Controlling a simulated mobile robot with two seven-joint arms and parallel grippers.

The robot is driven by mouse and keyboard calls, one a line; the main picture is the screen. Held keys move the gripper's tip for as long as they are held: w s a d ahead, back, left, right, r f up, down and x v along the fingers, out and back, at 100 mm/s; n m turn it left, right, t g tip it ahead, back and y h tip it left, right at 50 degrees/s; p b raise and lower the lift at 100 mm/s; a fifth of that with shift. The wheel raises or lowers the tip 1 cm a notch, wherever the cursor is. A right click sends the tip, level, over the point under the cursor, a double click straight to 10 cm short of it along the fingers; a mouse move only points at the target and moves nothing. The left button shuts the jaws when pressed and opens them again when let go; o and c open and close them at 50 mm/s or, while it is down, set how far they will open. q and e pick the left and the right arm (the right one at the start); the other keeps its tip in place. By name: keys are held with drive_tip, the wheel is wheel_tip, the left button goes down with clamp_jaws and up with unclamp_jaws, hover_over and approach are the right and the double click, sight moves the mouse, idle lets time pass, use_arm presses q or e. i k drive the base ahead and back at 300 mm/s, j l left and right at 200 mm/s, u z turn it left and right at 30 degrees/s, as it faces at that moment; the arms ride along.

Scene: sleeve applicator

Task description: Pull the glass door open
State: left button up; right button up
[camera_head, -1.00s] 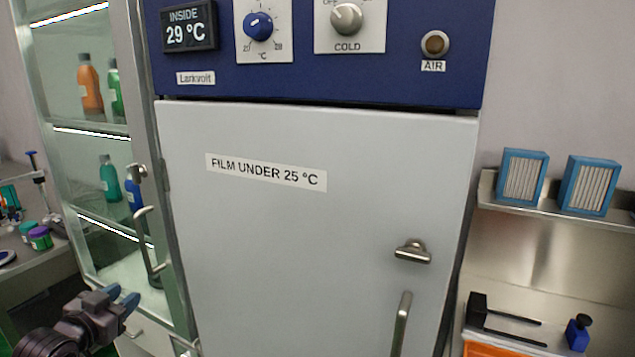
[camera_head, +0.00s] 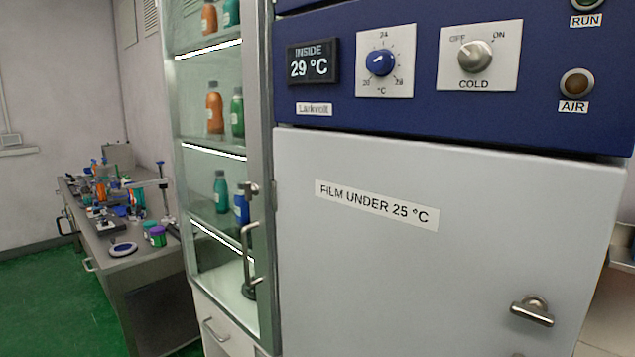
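The glass door (camera_head: 213,195) belongs to a tall lit cabinet left of the blue and white machine. It looks shut in its metal frame. Its vertical bar handle (camera_head: 246,262) is on the right side of the door, below a small metal latch (camera_head: 249,189). Orange, green and blue bottles stand on the shelves behind the glass. Neither of my grippers is in view now.
The machine (camera_head: 430,255) with a white door and blue control panel fills the right side. Its latch (camera_head: 532,311) sticks out. A cluttered bench (camera_head: 125,250) stands left of the cabinet. The green floor (camera_head: 50,300) at the left front is clear.

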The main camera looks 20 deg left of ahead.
sight(253, 41)
drive_tip(key=u, duration=1.25)
